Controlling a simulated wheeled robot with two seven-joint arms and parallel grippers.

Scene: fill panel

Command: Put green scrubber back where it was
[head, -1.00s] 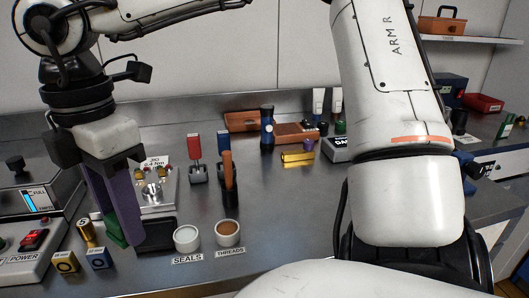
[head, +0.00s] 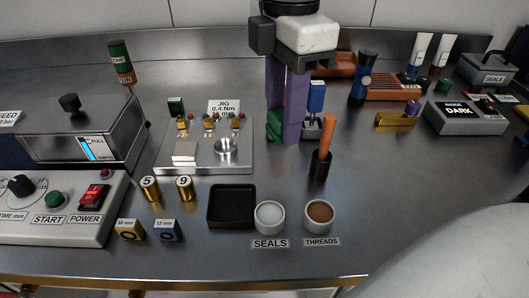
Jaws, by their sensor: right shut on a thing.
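My right gripper (head: 285,138) points down with purple fingers, just right of the jig near the middle of the bench. It is shut on a green thing, which I take for the green scrubber (head: 274,125). Only its left part shows beside the fingers; the rest is hidden. I cannot tell whether it touches the bench. The black tray (head: 231,205) in front of the jig is empty. My left gripper is not in view.
The jig (head: 205,150) is left of the gripper. A blue-handled tool (head: 317,97) and an orange-handled tool in a black holder (head: 320,165) stand close on its right. The seals cup (head: 270,217) and threads cup (head: 319,216) are in front.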

